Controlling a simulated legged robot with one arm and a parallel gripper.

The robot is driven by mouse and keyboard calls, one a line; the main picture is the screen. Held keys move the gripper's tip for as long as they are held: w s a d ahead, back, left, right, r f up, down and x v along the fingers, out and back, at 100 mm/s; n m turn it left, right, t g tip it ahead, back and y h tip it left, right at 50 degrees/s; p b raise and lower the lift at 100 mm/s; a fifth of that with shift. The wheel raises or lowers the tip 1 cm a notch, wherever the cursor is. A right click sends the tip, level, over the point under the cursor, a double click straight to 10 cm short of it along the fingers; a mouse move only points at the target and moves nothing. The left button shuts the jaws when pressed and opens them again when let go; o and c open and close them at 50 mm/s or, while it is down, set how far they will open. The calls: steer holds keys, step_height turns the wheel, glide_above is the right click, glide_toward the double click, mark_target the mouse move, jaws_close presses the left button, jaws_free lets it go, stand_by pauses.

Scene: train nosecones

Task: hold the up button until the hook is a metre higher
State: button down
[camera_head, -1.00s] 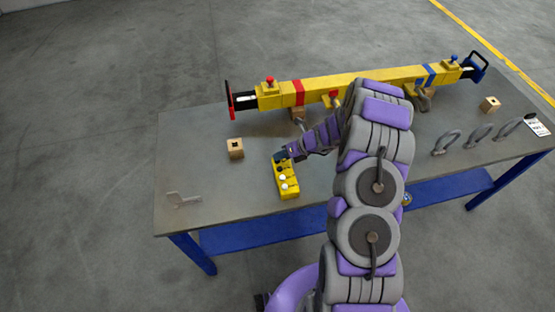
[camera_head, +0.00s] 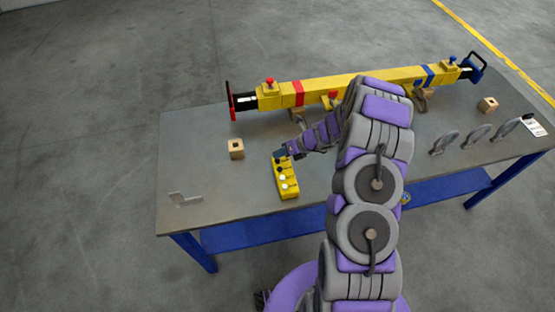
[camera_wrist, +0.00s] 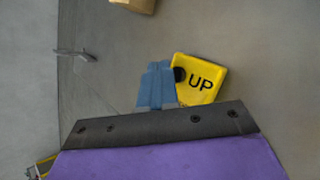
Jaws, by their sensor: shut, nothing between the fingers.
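The yellow control pendant (camera_head: 288,188) lies on the table, with dark buttons towards its far end and white ones nearer me. In the wrist view its end (camera_wrist: 209,90) shows the word UP beside a black button (camera_wrist: 180,74). My gripper (camera_head: 281,154) is at the far end of the pendant. In the wrist view its blue fingers (camera_wrist: 157,86) are shut with nothing between them, just left of the black button. They partly overlap the pendant's edge; I cannot tell whether they touch the button. The hook is not in view.
A long yellow beam (camera_head: 350,82) with red and blue bands lies along the table's back. A wooden block (camera_head: 236,149) stands left of the pendant, a metal bracket (camera_head: 184,198) nearer the front-left corner. Several shackles (camera_head: 478,133) stand at the right.

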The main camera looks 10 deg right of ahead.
mark_target(280, 161)
step_height(280, 161, up, 5)
steer(key=p, duration=0.4)
steer(key=shift+p, duration=0.3)
stand_by(0.6)
steer(key=shift+a+r, duration=0.15)
steer(key=shift+r, duration=0.05)
steer(key=s+a+r+n+g+h+b, duration=0.1)
steer(key=s+a+r+n+g+b, duration=0.1)
steer(key=s+a+r+n, duration=0.5)
steer(key=s+a+r+n+g+b, duration=0.1)
steer(key=s+a+r+n+g, duration=0.2)
steer(key=s+r+n, duration=0.8)
steer(key=s+d+r+n+h+b, duration=0.2)
steer(key=s+n, duration=0.4)
steer(key=s, duration=0.5)
steer(key=s+d+r+n+h+b, duration=0.1)
steer(key=s+d+r+n+h, duration=0.2)
steer(key=s, duration=0.9)
steer(key=d+n+h, duration=0.2)
steer(key=d+n, duration=0.2)
steer(key=shift+s+n+g+b, duration=0.2)
steer(key=shift+n+g+b, duration=0.1)
steer(key=shift+b, duration=0.05)
